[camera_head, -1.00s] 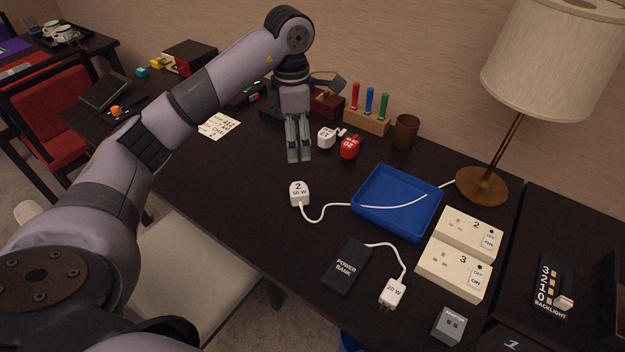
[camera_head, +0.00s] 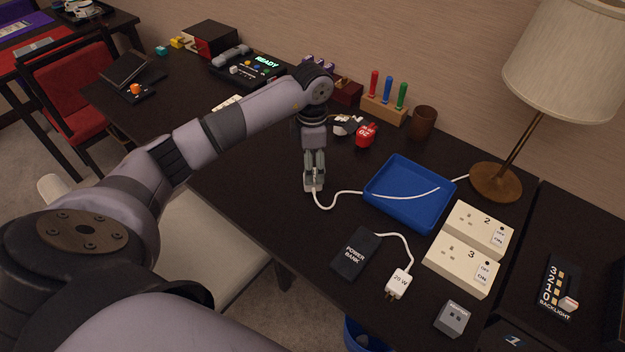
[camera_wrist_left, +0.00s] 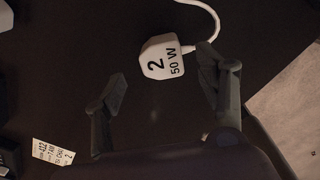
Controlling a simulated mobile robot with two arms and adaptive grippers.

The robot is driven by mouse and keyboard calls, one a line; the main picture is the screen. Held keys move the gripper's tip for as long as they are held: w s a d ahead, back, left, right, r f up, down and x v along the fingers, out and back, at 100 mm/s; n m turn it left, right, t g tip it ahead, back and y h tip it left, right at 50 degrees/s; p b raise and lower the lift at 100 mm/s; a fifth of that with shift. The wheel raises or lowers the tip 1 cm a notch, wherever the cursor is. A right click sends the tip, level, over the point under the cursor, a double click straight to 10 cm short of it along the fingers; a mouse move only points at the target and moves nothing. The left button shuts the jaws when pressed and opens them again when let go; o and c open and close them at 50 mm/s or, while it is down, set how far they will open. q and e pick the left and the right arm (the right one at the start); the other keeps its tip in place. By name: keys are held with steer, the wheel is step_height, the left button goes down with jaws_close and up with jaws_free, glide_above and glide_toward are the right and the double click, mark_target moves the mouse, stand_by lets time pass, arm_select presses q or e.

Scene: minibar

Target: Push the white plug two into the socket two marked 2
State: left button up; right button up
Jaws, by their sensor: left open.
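The white plug two (camera_wrist_left: 163,58), printed "2" and "50 W", lies on the dark desk with its white cord running off. Socket two (camera_head: 478,230), a cream block marked 2 with a switch, stands at the right behind the block marked 3 (camera_head: 460,265). My right gripper is not in view.
A blue tray (camera_head: 378,207) lies between the plug and the sockets, with the cord across it. A power bank (camera_head: 355,254), a 20 W plug (camera_head: 398,284) and a grey cube (camera_head: 453,318) lie in front. A lamp (camera_head: 497,182) stands behind the sockets.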

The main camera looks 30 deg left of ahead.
arm_select(q)
step_height(320, 180, down, 4)
steer(key=shift+f+p, duration=0.2)
steer(key=shift+p, duration=0.2)
steer(key=shift+c, duration=0.2)
steer(key=c, duration=1.2)
